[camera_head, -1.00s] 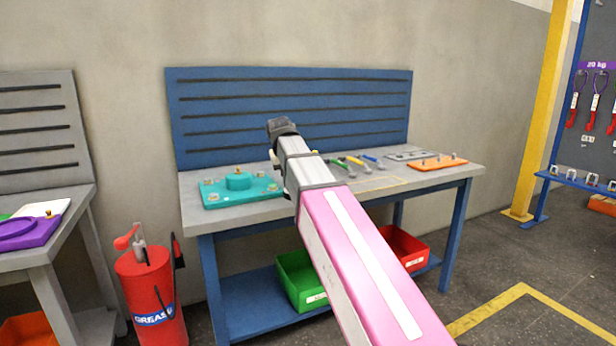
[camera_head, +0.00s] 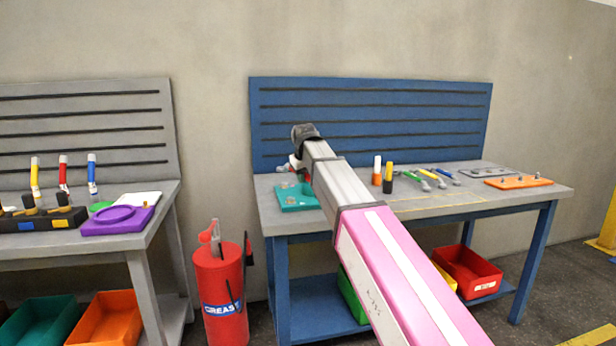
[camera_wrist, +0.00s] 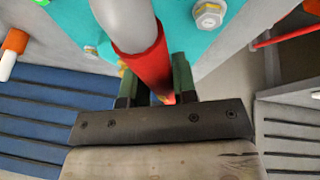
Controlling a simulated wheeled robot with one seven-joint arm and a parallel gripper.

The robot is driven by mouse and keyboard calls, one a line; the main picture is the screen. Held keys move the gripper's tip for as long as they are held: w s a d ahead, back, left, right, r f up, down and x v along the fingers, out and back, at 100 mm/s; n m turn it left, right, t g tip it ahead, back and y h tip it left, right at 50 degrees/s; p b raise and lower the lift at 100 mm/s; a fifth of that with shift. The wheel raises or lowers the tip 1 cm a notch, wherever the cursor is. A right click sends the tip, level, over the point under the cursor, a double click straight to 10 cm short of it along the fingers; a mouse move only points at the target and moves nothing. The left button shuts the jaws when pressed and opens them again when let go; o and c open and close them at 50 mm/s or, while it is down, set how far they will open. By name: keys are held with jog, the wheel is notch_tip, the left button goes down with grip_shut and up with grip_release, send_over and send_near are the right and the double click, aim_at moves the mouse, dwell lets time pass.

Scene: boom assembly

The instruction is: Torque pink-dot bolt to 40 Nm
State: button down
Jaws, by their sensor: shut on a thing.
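My gripper (camera_wrist: 154,78) is shut on a tool with a red handle (camera_wrist: 148,62) and a thick grey rounded part (camera_wrist: 122,18), seen close up in the wrist view. The tool is over a teal plate (camera_wrist: 178,25). A silver hex bolt (camera_wrist: 209,15) stands on this plate, to the right of the tool. I cannot make out a pink dot on it. In the head view, the teal plate (camera_head: 292,201) lies on the left end of the blue bench. My arm hides much of it and most of my gripper. The tool's working end is not clearly visible.
The blue bench (camera_head: 440,212) also carries two upright handles (camera_head: 388,176), several hand tools and an orange plate (camera_head: 518,182). A red grease drum (camera_head: 220,290) stands left of it. A grey bench (camera_head: 120,240) with a purple plate is further left.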

aim_at(291, 201)
jog(key=shift+f, duration=3.55)
jog(key=shift+s+a+m+h, duration=0.15)
jog(key=shift+s+a+m, duration=0.25)
jog(key=shift+a, duration=0.2)
jog(key=shift+s+a+m+h, duration=0.15)
jog(key=shift+s+a+m, duration=0.2)
jog(key=shift+a, duration=0.45)
jog(key=shift+s+a+m+h, duration=0.2)
jog(key=shift+a+m, duration=0.15)
jog(key=shift+a, duration=0.2)
jog(key=shift+s+a+m+h, duration=0.15)
jog(key=shift+a+m, duration=0.15)
jog(key=shift+a, duration=0.4)
jog(key=shift+s, duration=0.1)
